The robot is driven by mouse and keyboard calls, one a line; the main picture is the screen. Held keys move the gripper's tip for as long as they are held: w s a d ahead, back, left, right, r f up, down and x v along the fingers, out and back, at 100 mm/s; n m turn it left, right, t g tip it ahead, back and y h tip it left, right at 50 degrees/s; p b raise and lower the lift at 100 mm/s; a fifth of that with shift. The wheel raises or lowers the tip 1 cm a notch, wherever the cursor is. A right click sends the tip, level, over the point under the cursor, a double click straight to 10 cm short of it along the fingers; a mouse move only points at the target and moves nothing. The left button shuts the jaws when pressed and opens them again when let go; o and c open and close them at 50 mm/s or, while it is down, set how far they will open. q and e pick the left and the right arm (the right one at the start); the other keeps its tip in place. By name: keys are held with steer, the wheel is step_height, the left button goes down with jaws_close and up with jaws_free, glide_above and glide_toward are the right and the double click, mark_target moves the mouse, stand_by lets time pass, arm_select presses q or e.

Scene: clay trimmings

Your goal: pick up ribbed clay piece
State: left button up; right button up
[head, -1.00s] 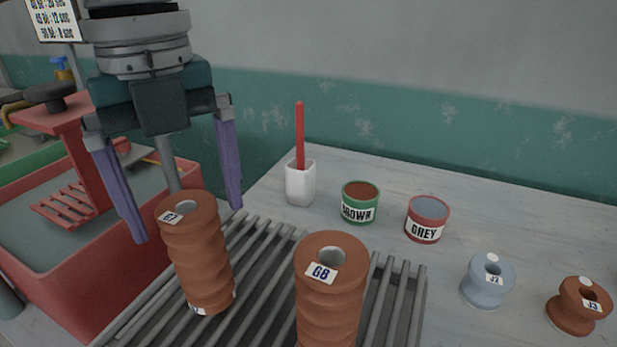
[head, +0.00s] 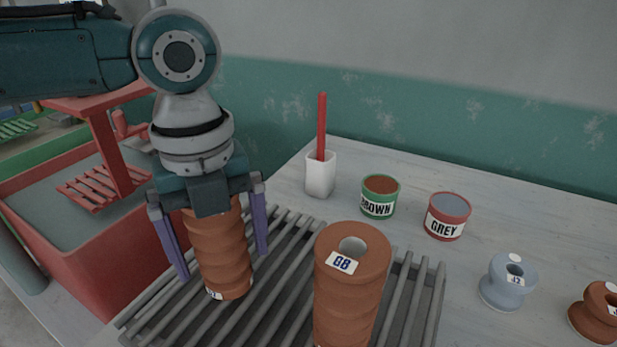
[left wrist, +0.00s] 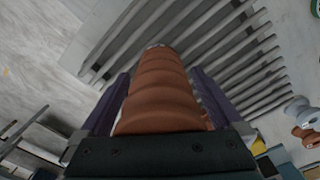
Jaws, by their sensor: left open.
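A ribbed brown clay piece (head: 222,255) stands upright on the grey slatted rack, left of the other one. My left gripper (head: 222,265) is open and has come down over it from above. Its purple fingers are on either side of the piece, and its palm hides the top. In the left wrist view the ribbed clay piece (left wrist: 160,90) lies between the two fingers (left wrist: 158,105). Whether the fingers touch it is hard to tell. A second ribbed clay piece (head: 350,295), labelled G8, stands on the rack to the right. My right gripper is not in view.
The slatted rack (head: 285,262) sits on a pale table. Behind it stand a white cup (head: 320,178) with a red stick, a BROWN tin (head: 379,197) and a GREY tin (head: 446,216). Spools, blue (head: 507,282) and brown (head: 597,314), are at right; a red basin (head: 75,250) is at left.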

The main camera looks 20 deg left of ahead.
arm_select(q)
jaws_close()
stand_by(0.8)
steer(key=shift+r, duration=0.1)
